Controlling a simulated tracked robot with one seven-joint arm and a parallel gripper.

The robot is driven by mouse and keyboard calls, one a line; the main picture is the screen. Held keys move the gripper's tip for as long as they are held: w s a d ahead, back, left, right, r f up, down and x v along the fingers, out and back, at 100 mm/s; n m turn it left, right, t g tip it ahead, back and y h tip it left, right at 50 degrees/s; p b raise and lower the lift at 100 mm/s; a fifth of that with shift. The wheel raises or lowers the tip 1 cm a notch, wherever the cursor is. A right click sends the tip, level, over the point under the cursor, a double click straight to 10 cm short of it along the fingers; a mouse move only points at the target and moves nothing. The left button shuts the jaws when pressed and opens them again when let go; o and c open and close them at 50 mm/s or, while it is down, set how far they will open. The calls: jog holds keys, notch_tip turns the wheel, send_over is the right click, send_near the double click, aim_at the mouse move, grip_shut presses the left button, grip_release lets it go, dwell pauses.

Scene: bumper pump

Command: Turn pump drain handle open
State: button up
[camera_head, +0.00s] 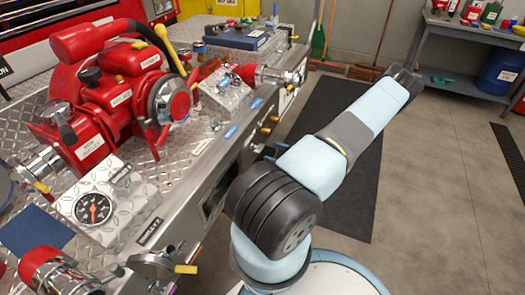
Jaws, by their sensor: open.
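My arm reaches away to the upper right, over the floor mat. My gripper (402,78) is the dark far end of it, small in view, open and empty. It is well apart from the pump panel. A round valve with a yellow-tipped handle (172,267) sits at the lower front edge of the panel, below a small label (150,232) that I cannot read for sure. Other yellow-tipped levers show along the panel, and I cannot tell for certain which one is the pump drain handle. Nothing is touching the valve with the yellow tip.
A red pump (115,90) stands on the diamond-plate bumper (208,150). A pressure gauge (93,209) and a red-and-chrome fitting (50,272) are at lower left. A dark mat (345,190) and open floor lie right; a grey bench (460,60) stands at the back right.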

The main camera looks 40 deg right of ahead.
aim_at(262, 149)
jog(key=shift+x, duration=2.75)
jog(key=c, duration=1)
jog(key=shift+a, duration=0.25)
jog(key=shift+c, duration=0.2)
jog(key=shift+d, duration=0.15)
